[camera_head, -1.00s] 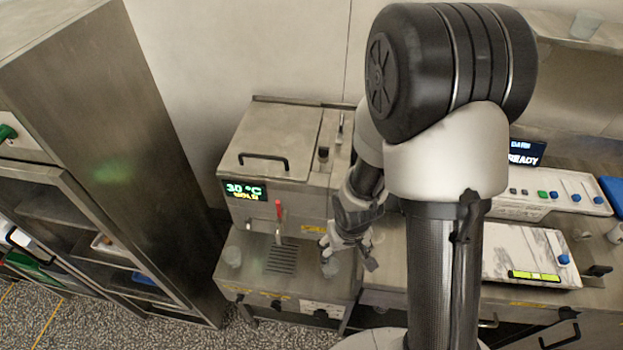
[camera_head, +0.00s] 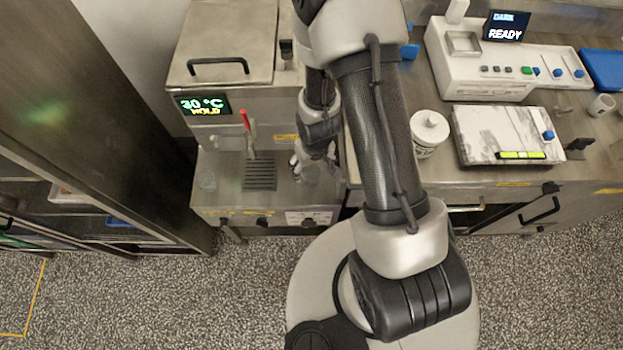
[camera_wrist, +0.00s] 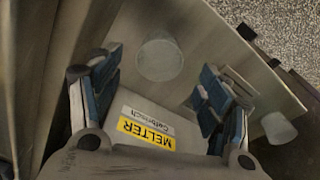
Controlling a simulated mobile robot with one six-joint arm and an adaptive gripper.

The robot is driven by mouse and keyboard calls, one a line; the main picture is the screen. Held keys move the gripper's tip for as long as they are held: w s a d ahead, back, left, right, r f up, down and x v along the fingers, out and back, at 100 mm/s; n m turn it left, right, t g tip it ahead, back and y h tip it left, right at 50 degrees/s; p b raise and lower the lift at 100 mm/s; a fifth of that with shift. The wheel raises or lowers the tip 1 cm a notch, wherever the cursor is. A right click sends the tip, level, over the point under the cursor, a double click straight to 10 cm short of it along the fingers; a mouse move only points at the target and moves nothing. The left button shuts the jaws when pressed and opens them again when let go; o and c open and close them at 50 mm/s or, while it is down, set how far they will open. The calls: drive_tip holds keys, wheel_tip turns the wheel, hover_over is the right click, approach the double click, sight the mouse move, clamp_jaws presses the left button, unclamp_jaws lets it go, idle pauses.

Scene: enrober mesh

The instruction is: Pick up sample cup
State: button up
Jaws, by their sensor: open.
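A translucent cup (camera_head: 311,175) stands on the metal shelf at the front of the melter, right of the drain grate, partly hidden by my gripper (camera_head: 303,164). In the wrist view a translucent cup (camera_wrist: 160,60) shows between the finger lines of my open gripper (camera_wrist: 158,80), touching neither finger.
The melter (camera_head: 222,45) reads 30 °C HOLD and has a red-handled tap (camera_head: 246,120) above the grate (camera_head: 260,174). A metal cabinet (camera_head: 110,100) stands left.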

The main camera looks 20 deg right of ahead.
drive_tip(key=f, duration=0.2)
drive_tip(key=f+b, duration=0.1)
drive_tip(key=f, duration=0.1)
drive_tip(key=f+b, duration=0.1)
drive_tip(key=shift+w+f, duration=0.3)
drive_tip(key=shift+f, duration=0.1)
drive_tip(key=shift+r, duration=0.1)
drive_tip(key=c, duration=1)
wheel_tip(320, 180, up, 10)
drive_tip(key=p, duration=0.5)
wheel_tip(320, 180, up, 7)
hover_over(311, 178)
drive_tip(key=w, duration=0.3)
drive_tip(key=shift+m, duration=0.4)
drive_tip(key=r, duration=0.5)
drive_tip(key=w+r, duration=0.1)
drive_tip(key=r, duration=0.2)
drive_tip(key=shift+r, duration=0.25)
